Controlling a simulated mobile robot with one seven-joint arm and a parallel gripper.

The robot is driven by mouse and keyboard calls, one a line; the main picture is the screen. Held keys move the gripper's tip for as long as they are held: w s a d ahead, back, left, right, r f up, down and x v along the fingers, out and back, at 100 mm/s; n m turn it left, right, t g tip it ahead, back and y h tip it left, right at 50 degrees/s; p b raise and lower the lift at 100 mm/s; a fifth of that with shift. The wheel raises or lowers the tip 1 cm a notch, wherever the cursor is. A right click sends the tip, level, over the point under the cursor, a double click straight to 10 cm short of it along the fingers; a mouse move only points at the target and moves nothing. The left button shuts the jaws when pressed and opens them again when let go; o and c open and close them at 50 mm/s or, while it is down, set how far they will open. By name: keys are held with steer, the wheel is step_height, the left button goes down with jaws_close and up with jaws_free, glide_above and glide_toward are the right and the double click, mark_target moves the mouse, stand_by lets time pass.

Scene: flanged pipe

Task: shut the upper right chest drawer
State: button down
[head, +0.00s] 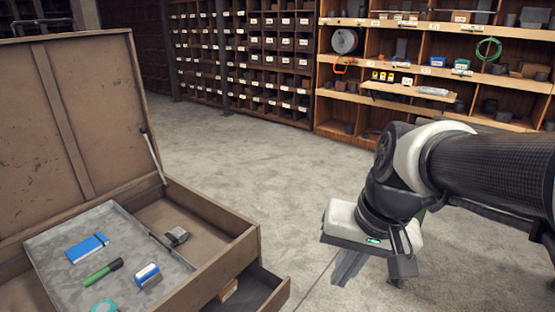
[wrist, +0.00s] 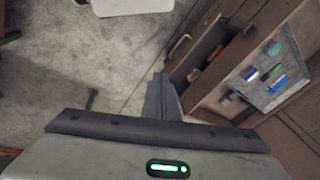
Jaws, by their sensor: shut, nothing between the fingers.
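A brown wooden chest (head: 215,262) stands at the lower left with its lid raised. A drawer (head: 275,298) is pulled out of its right-hand side, and a tan object lies inside. The frame's lower edge cuts off the drawer, so I cannot tell its row. In the wrist view the open drawer (wrist: 192,62) shows a pale handle (wrist: 179,45) on its front. My gripper (head: 345,280) is shut and empty, pointing down to the right of the drawer and apart from it. Its fingers (wrist: 160,80) show just left of the chest in the wrist view.
A grey tray (head: 65,248) in the chest holds a blue box (head: 87,248), a green marker (head: 103,271), a blue-and-white item (head: 147,275) and a teal ring. Shelves (head: 335,130) line the back wall. The grey floor (head: 250,150) between is clear.

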steer(key=w+f+m+g+y, duration=0.3)
steer(key=w+f+m+y, duration=0.1)
steer(key=w+f, duration=0.4)
steer(key=m+t+y, duration=0.8)
steer(key=m+t, duration=0.4)
steer(key=m, duration=0.7)
glide_toward(277, 293)
steer(key=shift+g+y, duration=0.3)
steer(key=b+x, duration=0.1)
steer(key=x, duration=0.5)
steer(key=shift+w+f, duration=0.1)
steer(key=shift+w, duration=0.25)
steer(key=b+x, duration=0.4)
steer(key=x, duration=0.7)
steer(key=shift+w+a, duration=0.15)
steer(key=shift+w, duration=0.1)
